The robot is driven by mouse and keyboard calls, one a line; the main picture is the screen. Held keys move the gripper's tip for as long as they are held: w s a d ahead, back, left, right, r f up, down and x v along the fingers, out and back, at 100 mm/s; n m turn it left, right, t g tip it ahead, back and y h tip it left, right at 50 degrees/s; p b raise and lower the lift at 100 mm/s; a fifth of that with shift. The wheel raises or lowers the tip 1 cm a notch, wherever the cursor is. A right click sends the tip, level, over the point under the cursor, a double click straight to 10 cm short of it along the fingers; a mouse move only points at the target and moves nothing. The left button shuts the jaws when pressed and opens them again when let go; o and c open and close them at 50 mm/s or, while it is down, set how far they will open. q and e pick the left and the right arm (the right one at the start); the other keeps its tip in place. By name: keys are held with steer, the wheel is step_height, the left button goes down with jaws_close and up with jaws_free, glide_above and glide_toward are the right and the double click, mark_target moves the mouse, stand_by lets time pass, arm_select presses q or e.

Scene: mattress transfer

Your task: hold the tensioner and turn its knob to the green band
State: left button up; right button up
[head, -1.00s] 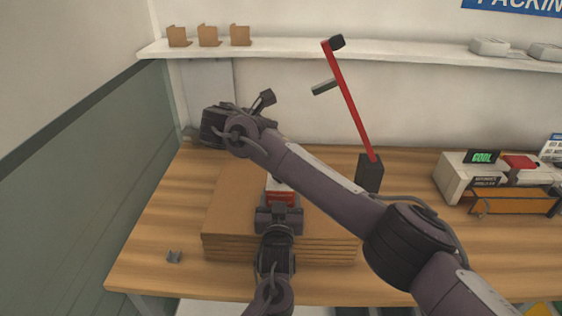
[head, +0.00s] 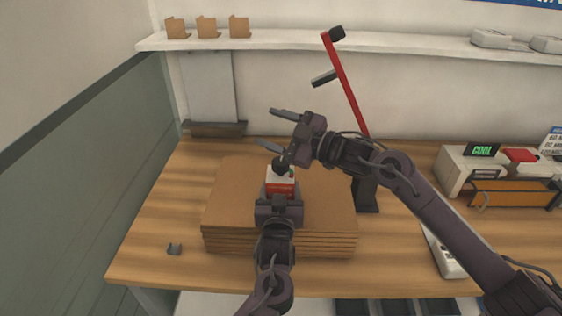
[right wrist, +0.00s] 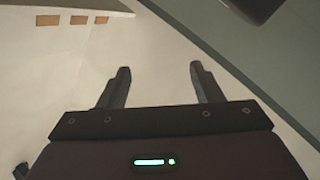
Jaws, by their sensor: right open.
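The tensioner (head: 281,185) is a small red and white block with a dark knob (head: 280,166) on top. It sits on a stack of brown cardboard (head: 330,205). My left gripper (head: 279,203) is at its near side, but its fingers are mostly hidden, so I cannot tell whether they are shut on it. My right gripper (head: 266,127) is open and empty above and behind the tensioner, with its fingers pointing left. The right wrist view shows its two fingers (right wrist: 160,80) apart with nothing between them. The green band is too small to make out.
A red lever (head: 346,83) on a black post (head: 367,194) stands right of the stack, close to my right arm. A machine with a green "COOL" display (head: 482,150) is at the right. A shelf (head: 400,41) runs behind.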

mark_target(281, 161)
steer(key=s+d+f+m+g, duration=0.3)
steer(key=s+d+f+m, duration=0.15)
steer(key=d+f, duration=0.6)
steer(key=shift+m, duration=0.35)
steer(key=w+a, duration=0.1)
steer(key=a, duration=0.2)
steer(key=w+a+r, duration=0.1)
steer(key=a, duration=0.2)
steer(key=w+a+r, duration=0.1)
steer(key=a, duration=0.2)
steer(key=shift+w, duration=0.4)
